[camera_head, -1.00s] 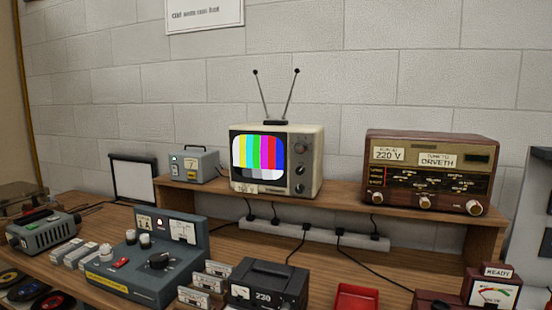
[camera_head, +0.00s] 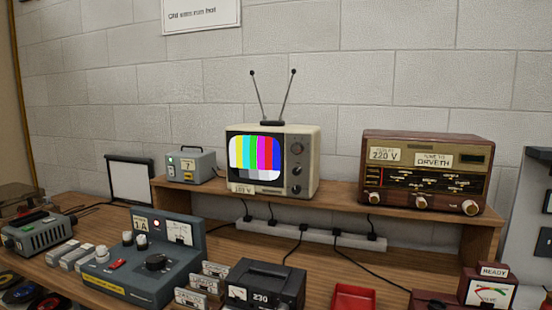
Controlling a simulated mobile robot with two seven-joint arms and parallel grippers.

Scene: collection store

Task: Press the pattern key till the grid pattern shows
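A small cream television (camera_head: 309,165) with two antennas stands on the wooden shelf. Its screen (camera_head: 255,158) shows vertical colour bars, not a grid. A small grey box (camera_head: 204,164) with a handle stands on the shelf to the left of the television. I cannot tell which control is the pattern key. Neither of my grippers is in view.
A brown radio (camera_head: 428,146) stands on the shelf at right. A blue-grey supply unit (camera_head: 133,280), a dark box marked 230 (camera_head: 262,283), a red tray (camera_head: 354,298) and a READY meter (camera_head: 490,286) crowd the bench. A power strip (camera_head: 310,235) with cables runs under the shelf.

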